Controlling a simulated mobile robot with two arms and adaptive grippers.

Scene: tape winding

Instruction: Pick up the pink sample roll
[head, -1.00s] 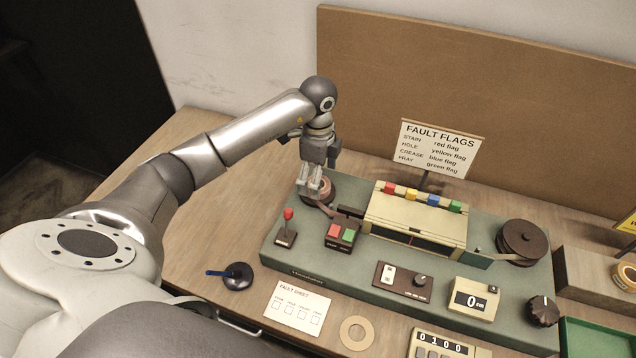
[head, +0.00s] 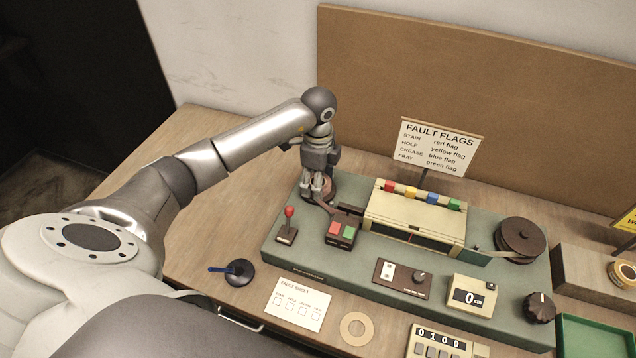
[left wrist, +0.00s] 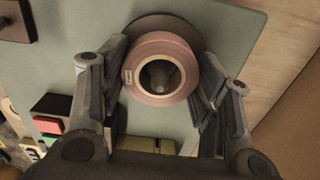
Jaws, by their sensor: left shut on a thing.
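The pink sample roll (left wrist: 160,70) sits around a dark spindle on a round dark disc (left wrist: 190,30) at the machine's back left, in the left wrist view. It has a cream core and a small label. My left gripper (left wrist: 162,85) is shut on it, with one finger on each side. In the head view my left gripper (head: 317,187) points down over that corner, and the pink roll (head: 327,187) shows partly behind the fingers. My right gripper is not in view.
The green machine base (head: 350,260) carries a red and green button box (head: 342,230), a red-tipped lever (head: 289,222), a cream housing (head: 415,222) and a dark reel (head: 521,240). The fault flags sign (head: 437,148) stands behind. Bare table lies left of the base.

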